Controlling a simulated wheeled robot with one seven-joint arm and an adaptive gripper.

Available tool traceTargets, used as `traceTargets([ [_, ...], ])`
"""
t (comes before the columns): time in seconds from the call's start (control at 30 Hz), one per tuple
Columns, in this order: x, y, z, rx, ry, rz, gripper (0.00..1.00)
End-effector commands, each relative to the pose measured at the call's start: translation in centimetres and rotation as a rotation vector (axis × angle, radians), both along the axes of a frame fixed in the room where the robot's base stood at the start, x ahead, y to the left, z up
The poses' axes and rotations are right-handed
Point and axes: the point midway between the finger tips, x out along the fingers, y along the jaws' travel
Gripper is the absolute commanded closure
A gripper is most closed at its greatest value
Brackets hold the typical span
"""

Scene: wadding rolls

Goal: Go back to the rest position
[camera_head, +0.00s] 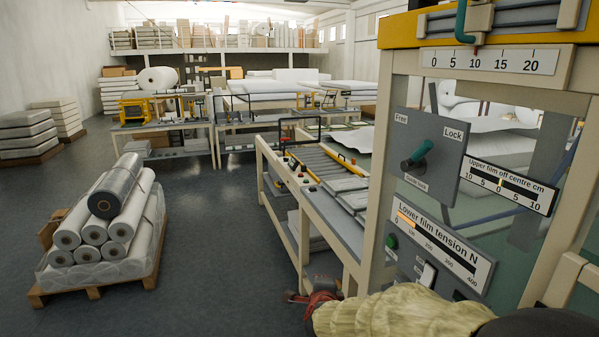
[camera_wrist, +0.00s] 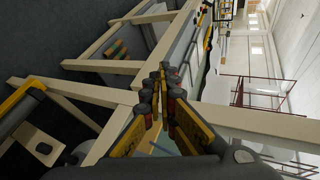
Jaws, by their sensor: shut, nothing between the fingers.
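My gripper (camera_head: 297,297) shows at the bottom middle of the head view, beyond my arm in its pale knitted sleeve. It hangs low beside the near legs of the roller bench (camera_head: 283,213), with nothing seen in it. In the wrist view my gripper's fingers (camera_wrist: 166,72) point away from the camera with their tips together and empty. The wrist picture is turned on its side, with cream frame beams (camera_wrist: 85,98) close around the fingers.
The cream machine frame (camera_head: 385,160) with a lock lever (camera_head: 418,155), film centre scale (camera_head: 507,185) and tension panel (camera_head: 440,245) stands close at the right. A pallet (camera_head: 92,291) of wrapped rolls (camera_head: 125,215) stands at the left. Grey floor (camera_head: 215,250) between them is clear.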

Motion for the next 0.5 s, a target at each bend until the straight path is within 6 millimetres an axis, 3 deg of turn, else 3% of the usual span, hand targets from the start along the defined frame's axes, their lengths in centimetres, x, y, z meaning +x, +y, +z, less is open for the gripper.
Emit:
traceTargets([
  [0.1, -4.0, 3.2, -1.8, -0.197, 0.145, 0.295, 1.0],
  [0.23, -10.1, 4.5, -2.8, -0.422, 0.269, 0.626, 1.0],
  [0.37, -17.5, 3.3, -2.9, -0.644, 0.367, 0.941, 1.0],
  [0.5, -26.1, -0.5, -2.0, -0.87, 0.46, 1.23, 1.0],
])
